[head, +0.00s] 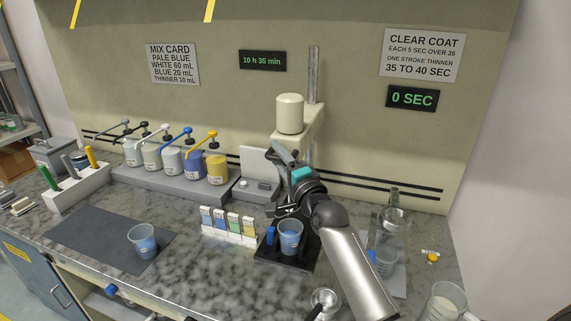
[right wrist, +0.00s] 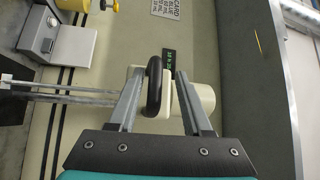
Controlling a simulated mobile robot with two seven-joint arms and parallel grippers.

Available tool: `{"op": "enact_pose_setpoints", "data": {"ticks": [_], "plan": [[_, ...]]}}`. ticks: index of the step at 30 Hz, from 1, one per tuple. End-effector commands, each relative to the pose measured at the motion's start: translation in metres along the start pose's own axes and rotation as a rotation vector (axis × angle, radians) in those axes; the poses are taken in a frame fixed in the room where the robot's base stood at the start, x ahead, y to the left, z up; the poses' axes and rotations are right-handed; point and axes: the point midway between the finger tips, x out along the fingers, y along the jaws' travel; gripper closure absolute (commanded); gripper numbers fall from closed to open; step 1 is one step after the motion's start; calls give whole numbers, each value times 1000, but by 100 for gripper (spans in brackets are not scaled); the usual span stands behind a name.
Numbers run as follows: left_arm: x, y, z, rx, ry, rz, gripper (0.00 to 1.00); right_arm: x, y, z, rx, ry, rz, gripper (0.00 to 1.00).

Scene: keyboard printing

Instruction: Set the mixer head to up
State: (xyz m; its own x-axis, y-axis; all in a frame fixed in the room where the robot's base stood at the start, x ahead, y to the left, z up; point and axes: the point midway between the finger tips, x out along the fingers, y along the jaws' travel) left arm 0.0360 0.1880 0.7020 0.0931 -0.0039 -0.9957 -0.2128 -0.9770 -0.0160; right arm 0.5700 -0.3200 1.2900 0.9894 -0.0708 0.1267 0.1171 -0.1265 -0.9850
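The mixer stands at the back centre, with a cream motor head (head: 290,114) on a metal post (head: 313,75) above a black base (head: 272,250). A blue-tinted cup (head: 290,236) stands on that base. My right gripper (head: 276,158) is in front of the mixer, just below the head. In the right wrist view a black handle (right wrist: 154,86) on the cream head lies between my right gripper's two fingers (right wrist: 160,95). The fingers are apart, with a gap to the right of the handle. My forearm and gripper hide part of the mixer. My left gripper is not seen.
Several pump bottles (head: 193,165) stand on a grey step at the back left. Colour sample cards (head: 228,224) stand left of the mixer base. Another cup (head: 143,240) is on the dark mat (head: 105,238). A glass jug (head: 443,301) stands at front right.

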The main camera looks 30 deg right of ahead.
Motion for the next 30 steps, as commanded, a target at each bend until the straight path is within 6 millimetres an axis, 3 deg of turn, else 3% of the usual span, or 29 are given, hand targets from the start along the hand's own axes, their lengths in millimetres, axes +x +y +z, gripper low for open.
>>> {"op": "enact_pose_setpoints", "data": {"ticks": [5,21,30], "plan": [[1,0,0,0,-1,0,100,-15,2,1,1,-1,3,50],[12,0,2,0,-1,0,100,-107,2,0,0,1,1,50],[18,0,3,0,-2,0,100,-144,0,0,0,1,-2,50]]}}
